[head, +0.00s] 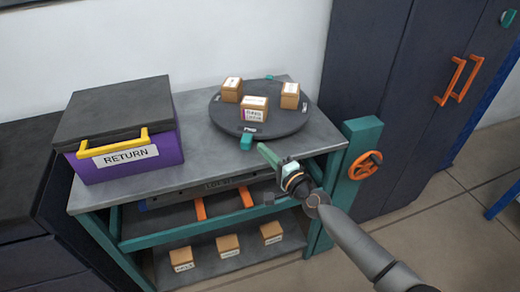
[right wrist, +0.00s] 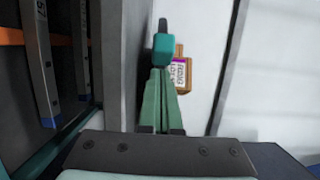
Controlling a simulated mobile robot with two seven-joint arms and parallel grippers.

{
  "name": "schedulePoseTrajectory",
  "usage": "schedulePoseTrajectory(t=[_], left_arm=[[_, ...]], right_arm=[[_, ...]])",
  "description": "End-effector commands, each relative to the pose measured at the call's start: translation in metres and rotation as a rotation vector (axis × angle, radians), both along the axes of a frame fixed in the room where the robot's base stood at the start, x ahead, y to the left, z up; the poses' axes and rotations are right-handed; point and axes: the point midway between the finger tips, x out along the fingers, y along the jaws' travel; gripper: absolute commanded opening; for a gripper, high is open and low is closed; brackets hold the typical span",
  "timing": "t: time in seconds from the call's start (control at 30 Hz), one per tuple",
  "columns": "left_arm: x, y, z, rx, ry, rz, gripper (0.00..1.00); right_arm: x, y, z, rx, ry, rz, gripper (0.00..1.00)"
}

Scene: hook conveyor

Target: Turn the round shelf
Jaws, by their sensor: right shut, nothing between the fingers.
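The round shelf (head: 228,121) is a dark grey disc on the grey table top, with three small cardboard boxes on it. A teal tab (head: 246,142) sticks out at its front rim, and another teal piece shows at its back rim. My right gripper (head: 262,149) is shut and empty, its green fingers just right of the front tab. In the right wrist view the teal tab (right wrist: 163,47) appears directly beyond the shut fingertips (right wrist: 160,72); I cannot tell if they touch. A labelled box (right wrist: 182,74) shows beside it. My left gripper is not in view.
A purple RETURN box (head: 128,165) with a yellow handle stands left of the shelf. A teal post with an orange handwheel (head: 366,166) stands at the table's right. Several small boxes sit on the lower shelf (head: 265,252). Dark cabinets stand at the right.

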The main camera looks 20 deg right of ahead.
Motion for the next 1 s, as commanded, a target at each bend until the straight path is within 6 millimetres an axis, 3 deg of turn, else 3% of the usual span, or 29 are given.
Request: schedulePoseTrajectory(t=[0.17, 0.67, 0.9, 1.0], left_arm=[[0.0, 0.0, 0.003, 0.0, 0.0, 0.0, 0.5], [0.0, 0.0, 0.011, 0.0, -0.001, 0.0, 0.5], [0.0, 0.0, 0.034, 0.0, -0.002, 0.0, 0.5], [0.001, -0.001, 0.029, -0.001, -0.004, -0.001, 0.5]], right_arm=[[0.006, 0.011, 0.001, 0.0, -0.001, -0.001, 0.0], [0.009, 0.017, 0.003, 0.004, -0.001, -0.025, 0.0], [0.02, 0.045, 0.004, 0.008, 0.001, -0.126, 0.0], [0.029, 0.065, 0.0, 0.006, 0.0, -0.137, 0.0]])
